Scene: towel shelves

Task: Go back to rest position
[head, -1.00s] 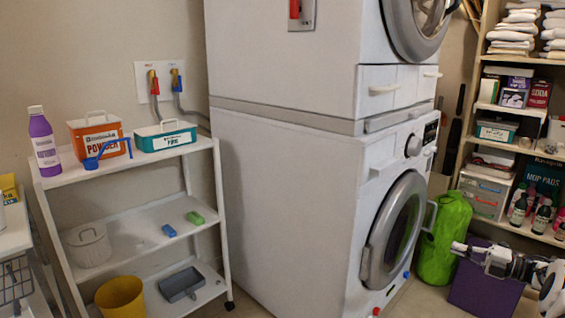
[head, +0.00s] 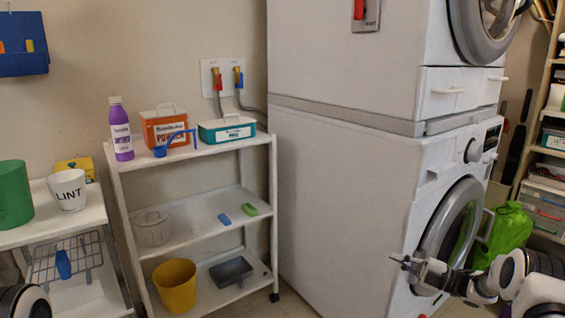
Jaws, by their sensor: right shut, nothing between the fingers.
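My right gripper (head: 404,264) shows at the lower right of the head view, pointing left. Its fingers are shut with nothing between them. It appears in front of the lower washing machine (head: 335,200), near the round door (head: 452,230); I cannot tell the exact gap. Part of my left arm shows at the bottom left corner, but its gripper is out of view.
A white shelf cart (head: 195,233) stands at centre left with a purple bottle (head: 121,130), an orange powder box (head: 163,127) and a teal box (head: 227,130) on top. A green bag (head: 505,230) lies right of the machine. A side table (head: 80,218) holds a lint bin (head: 68,190).

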